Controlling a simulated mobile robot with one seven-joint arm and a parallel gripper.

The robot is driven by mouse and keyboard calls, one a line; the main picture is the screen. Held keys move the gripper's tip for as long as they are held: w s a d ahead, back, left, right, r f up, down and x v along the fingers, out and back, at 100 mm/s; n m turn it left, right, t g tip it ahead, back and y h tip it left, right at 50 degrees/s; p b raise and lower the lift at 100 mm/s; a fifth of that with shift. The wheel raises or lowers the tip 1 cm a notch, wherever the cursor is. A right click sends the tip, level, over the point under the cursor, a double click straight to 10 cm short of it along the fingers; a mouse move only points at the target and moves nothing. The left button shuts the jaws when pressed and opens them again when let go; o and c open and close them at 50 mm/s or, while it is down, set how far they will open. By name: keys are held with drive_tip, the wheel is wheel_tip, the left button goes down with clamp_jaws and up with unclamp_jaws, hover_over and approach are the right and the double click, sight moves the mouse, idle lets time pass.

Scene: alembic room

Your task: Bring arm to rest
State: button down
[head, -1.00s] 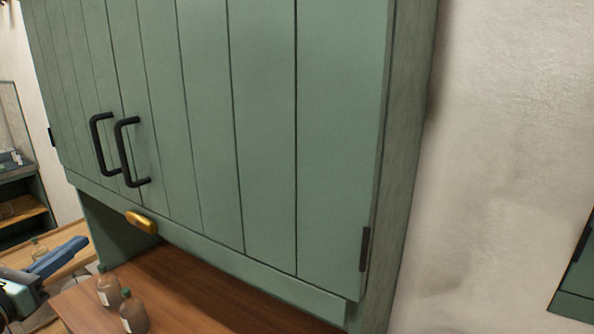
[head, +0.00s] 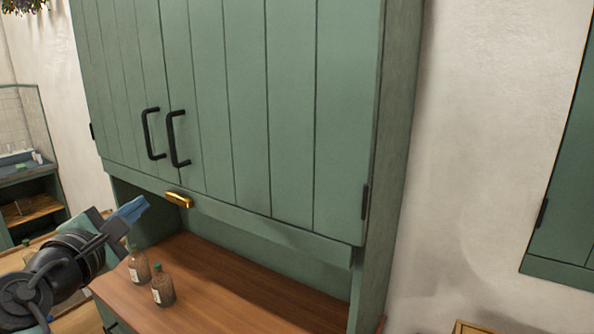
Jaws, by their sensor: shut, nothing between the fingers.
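My gripper (head: 129,212) is at the lower left of the head view, with its blue fingers shut and nothing between them. It is in the air in front of the left end of the green cabinet (head: 240,110), below the cabinet doors. Part of my dark arm shows behind it at the left edge. The fingers appear just above and left of two bottles; whether they touch anything is hard to tell, but they look clear.
Two brown bottles with green caps, one (head: 139,266) left of the other (head: 163,287), stand on the wooden counter (head: 235,280). Closed doors have black handles (head: 178,139). A brass pull (head: 179,200) sits below them. Shelving (head: 30,195) stands far left.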

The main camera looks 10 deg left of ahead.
drive_tip(key=s+d+r+m+t, duration=0.1)
drive_tip(key=d+r+m+t, duration=0.1)
drive_tip(key=d+r+m, duration=0.75)
drive_tip(key=s+d+r+m+t, duration=0.25)
drive_tip(key=d+r+m, duration=0.3)
drive_tip(key=d, duration=0.65)
drive_tip(key=s+d+r+m+t+h, duration=0.1)
drive_tip(key=s+d+r+m+t, duration=0.1)
drive_tip(key=s+d+r+m, duration=0.3)
drive_tip(key=s+d+r+m+t+h, duration=0.1)
drive_tip(key=s+d+r+m+t, duration=0.2)
drive_tip(key=s+d+r+m, duration=0.2)
drive_tip(key=s+d, duration=0.3)
drive_tip(key=d, duration=0.1)
drive_tip(key=shift+d+t+h, duration=0.35)
drive_tip(key=shift+h, duration=0.05)
drive_tip(key=shift+s, duration=0.1)
